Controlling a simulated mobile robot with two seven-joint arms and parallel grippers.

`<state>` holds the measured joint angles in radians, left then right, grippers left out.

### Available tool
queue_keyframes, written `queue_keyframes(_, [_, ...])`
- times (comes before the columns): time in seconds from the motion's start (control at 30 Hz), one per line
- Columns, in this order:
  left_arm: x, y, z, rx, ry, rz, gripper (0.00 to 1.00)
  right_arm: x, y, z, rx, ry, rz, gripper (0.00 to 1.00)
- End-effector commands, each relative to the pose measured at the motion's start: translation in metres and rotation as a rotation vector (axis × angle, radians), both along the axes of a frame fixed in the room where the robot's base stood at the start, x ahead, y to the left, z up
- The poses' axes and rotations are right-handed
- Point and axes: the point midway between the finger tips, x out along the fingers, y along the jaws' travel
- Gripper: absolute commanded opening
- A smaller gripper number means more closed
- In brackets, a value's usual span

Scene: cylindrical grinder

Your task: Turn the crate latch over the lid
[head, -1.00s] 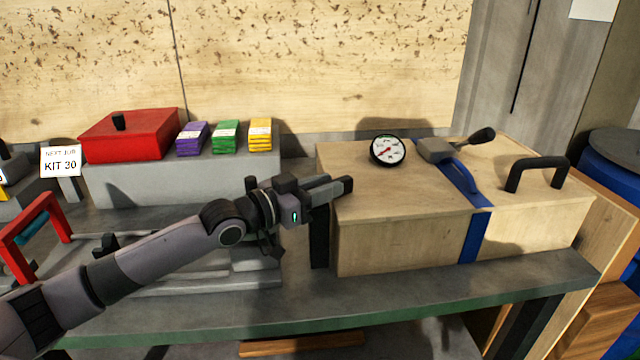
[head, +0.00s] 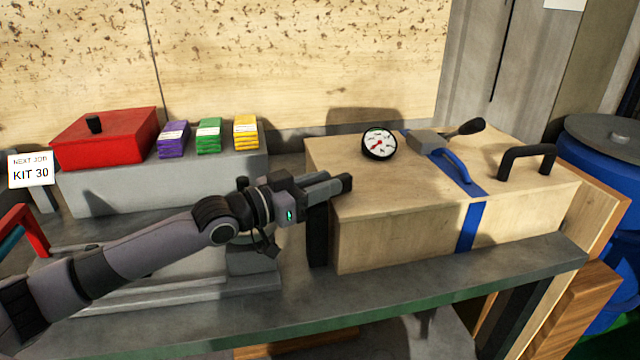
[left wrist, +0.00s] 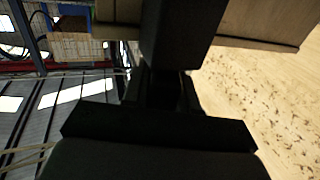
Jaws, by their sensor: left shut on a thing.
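The wooden crate (head: 400,240) stands on the bench with its lid (head: 430,190) down. A dark upright bar (head: 318,236), which looks like the crate latch, stands at the crate's left end. My left gripper (head: 342,184) is at the lid's left edge, directly above this bar, its fingers pointing right. In the left wrist view a dark bar (left wrist: 182,35) runs from the top edge down to the gripper (left wrist: 172,95). The gripper is shut on it, though the contact is in shadow. My right gripper is not in view.
A dial gauge (head: 379,144), a lever clamp with a blue strap (head: 470,228) and a black handle (head: 527,158) are on the crate. A red box (head: 105,140) and coloured packs (head: 209,136) stand left. The bench front (head: 440,290) is clear.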

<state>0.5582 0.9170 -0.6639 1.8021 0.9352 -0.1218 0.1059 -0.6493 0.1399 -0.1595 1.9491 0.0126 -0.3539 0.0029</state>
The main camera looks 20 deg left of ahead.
Motion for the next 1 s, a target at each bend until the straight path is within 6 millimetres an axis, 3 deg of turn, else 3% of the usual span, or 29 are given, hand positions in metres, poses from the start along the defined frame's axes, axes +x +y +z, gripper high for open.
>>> queue_keyframes(0.3, [0.000, 0.000, 0.001, 0.000, -0.004, 0.001, 0.00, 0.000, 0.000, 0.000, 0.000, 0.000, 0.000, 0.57])
queue_keyframes(0.33, [0.000, 0.000, 0.001, 0.000, -0.004, 0.001, 0.37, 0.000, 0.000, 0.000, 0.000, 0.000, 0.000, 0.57])
queue_keyframes(0.37, [0.000, 0.000, 0.001, 0.000, -0.004, 0.001, 0.47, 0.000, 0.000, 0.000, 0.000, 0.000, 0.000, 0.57])
queue_keyframes(0.4, [0.000, 0.000, 0.001, 0.001, -0.003, 0.001, 0.49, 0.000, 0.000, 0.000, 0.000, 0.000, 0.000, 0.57])
queue_keyframes(0.77, [-0.003, 0.002, 0.000, 0.001, -0.001, 0.000, 0.49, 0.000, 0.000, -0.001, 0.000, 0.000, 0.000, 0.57])
queue_keyframes(1.0, [-0.027, 0.018, -0.002, 0.004, 0.001, 0.002, 0.49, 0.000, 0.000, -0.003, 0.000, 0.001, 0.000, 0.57])
